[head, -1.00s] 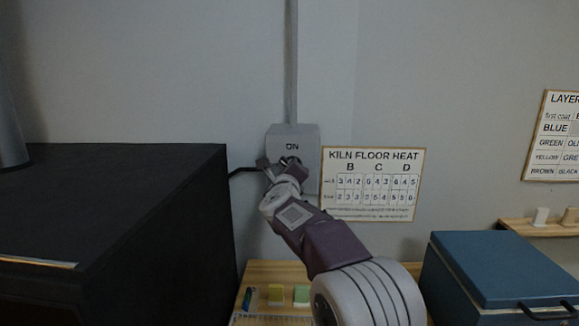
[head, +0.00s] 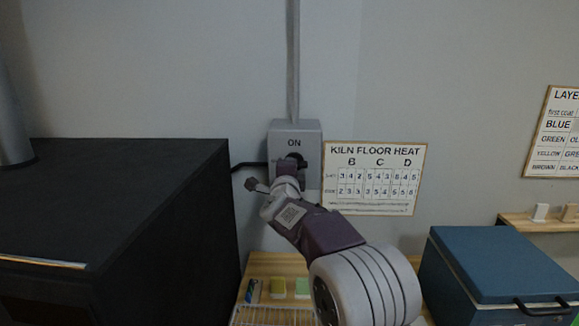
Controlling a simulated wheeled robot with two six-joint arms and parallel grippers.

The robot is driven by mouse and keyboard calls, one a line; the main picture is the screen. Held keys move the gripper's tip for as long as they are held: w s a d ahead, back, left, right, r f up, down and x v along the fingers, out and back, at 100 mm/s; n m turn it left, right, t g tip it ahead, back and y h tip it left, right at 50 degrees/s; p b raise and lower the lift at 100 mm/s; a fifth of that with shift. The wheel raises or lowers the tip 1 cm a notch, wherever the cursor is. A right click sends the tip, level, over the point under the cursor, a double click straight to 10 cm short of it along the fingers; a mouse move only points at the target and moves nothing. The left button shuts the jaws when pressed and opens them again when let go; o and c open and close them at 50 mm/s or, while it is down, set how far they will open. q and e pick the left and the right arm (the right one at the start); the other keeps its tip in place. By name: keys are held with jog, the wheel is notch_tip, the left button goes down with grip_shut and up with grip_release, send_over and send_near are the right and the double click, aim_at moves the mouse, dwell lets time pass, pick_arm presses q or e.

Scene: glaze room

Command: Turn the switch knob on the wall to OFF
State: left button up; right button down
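A grey switch box (head: 311,136) is fixed to the wall, with the word ON at its top. Its dark round knob (head: 297,159) shows below the word, partly covered by my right gripper. I cannot make out which way the knob points. My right gripper (head: 276,179) is in front of the lower part of the box, just below the knob. One finger stands out wide to the left, away from the knob, so the gripper looks open. The other finger is hidden or blends with the knob, and contact cannot be told. My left gripper is out of view.
A large black kiln-like box (head: 150,185) stands at left. A KILN FLOOR HEAT sign (head: 375,178) hangs right of the switch. A blue lidded chest (head: 505,262) is at lower right. A wooden shelf (head: 285,263) below holds small coloured blocks and a wire rack.

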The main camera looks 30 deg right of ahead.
jog(key=shift+f, duration=0.15)
dwell(0.4)
jog(key=c, duration=1.4)
grip_release()
jog(key=shift+a, duration=0.1)
jog(key=shift+s, duration=0.1)
jog(key=b+v, duration=0.1)
jog(key=v, duration=0.8)
